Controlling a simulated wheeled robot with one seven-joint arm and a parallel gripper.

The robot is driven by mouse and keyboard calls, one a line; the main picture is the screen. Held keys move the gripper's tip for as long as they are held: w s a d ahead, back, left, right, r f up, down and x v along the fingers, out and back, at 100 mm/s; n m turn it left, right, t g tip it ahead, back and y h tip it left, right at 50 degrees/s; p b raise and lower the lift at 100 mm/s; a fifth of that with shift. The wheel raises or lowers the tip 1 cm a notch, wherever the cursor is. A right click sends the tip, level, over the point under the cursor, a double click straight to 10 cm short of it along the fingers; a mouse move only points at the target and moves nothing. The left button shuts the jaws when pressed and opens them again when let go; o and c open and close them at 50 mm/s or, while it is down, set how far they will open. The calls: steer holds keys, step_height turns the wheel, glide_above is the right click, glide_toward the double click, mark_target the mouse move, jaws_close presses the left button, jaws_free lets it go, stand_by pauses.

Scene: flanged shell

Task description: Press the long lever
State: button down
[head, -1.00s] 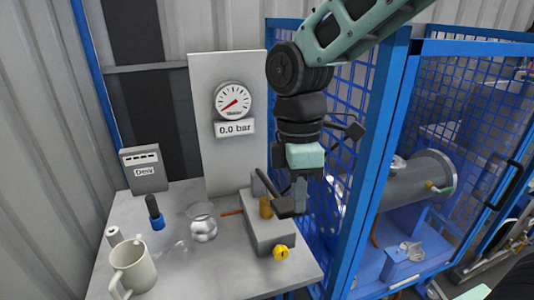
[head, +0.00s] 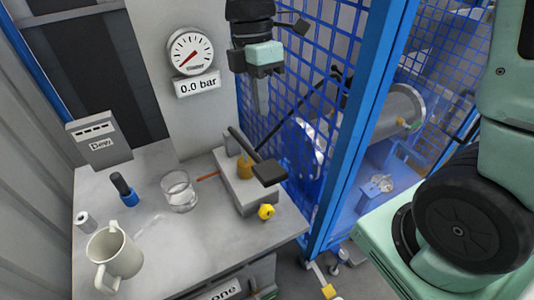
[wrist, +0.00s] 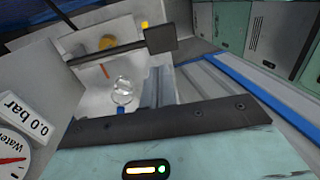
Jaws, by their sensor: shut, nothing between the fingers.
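The long lever (head: 250,152) is a dark bar with a flat square pad at its near end. It is mounted over a grey block (head: 250,192) on the bench, by a brass-coloured cylinder (head: 244,167). The lever also shows in the wrist view (wrist: 112,52), its pad toward the upper right. My gripper (head: 262,108) is shut and empty. In the head view it appears above the lever and pad, pointing down, with a visible gap between.
A gauge (head: 190,51) reads 0.0 bar. A yellow knob (head: 266,211) is on the block's front. A glass jar (head: 179,192), mug (head: 115,258) and blue-black bottle (head: 124,189) stand to the left. Blue mesh fencing (head: 300,90) borders the right, with a flanged cylinder (head: 395,108) behind it.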

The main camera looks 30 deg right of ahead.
mark_target(269, 168)
steer(key=p+x, duration=0.2)
steer(key=x, duration=1.1)
